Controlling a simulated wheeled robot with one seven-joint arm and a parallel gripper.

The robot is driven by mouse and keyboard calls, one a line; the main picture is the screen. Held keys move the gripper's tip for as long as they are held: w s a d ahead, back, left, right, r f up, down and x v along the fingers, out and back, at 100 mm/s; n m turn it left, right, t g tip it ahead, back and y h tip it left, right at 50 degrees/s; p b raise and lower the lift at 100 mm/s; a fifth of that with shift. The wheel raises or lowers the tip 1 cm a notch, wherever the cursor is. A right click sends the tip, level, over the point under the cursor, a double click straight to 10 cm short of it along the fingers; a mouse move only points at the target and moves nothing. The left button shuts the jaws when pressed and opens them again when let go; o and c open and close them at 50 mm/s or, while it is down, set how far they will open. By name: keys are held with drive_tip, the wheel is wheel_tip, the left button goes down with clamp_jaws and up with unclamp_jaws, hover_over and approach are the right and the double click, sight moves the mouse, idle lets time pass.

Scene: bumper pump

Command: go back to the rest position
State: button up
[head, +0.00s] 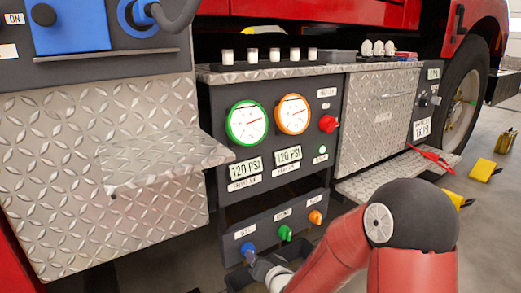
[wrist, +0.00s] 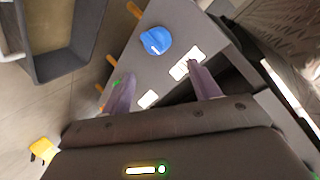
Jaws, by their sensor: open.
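My gripper (head: 262,268) is low in the head view, at the end of my red arm, close to the blue knob (head: 248,249) on the lower dark panel (head: 232,219). In the wrist view my gripper's two fingers (wrist: 161,82) are spread apart with nothing held between them. The blue knob also shows in the wrist view (wrist: 155,40), beyond the fingertips and apart from them. White labels lie near both fingers in that view. In the head view a green knob (head: 285,233) and an orange knob (head: 315,217) sit to the right of the blue one.
Above are a green-rimmed gauge (head: 246,123), an orange-rimmed gauge (head: 292,114) and a red knob (head: 328,123). A metal ledge (head: 165,160) juts out at left, and a step (head: 385,187) at right. Yellow blocks (head: 484,170) stand on the floor near the wheel (head: 462,95).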

drive_tip(key=s+d+r+n+g+h, duration=0.2)
drive_tip(key=s+d+r+h, duration=0.15)
drive_tip(key=d+r, duration=0.3)
drive_tip(key=s+d+r+g+h, duration=0.1)
drive_tip(key=s+d+r+g, duration=0.15)
drive_tip(key=s, duration=0.55)
drive_tip(key=s+d+r+n+g, duration=0.1)
drive_tip(key=s+d+r, duration=0.25)
drive_tip(key=s, duration=0.55)
drive_tip(key=s+d+r+g+h, duration=0.1)
drive_tip(key=s+d+r+g, duration=0.2)
drive_tip(key=s, duration=0.5)
wheel_tip(320, 180, up, 14)
drive_tip(key=t+p, duration=0.1)
drive_tip(key=p, duration=1.2)
drive_tip(key=shift+w+a+f, duration=0.15)
drive_tip(key=shift+w+a, duration=0.15)
drive_tip(key=shift+t+y, duration=0.25)
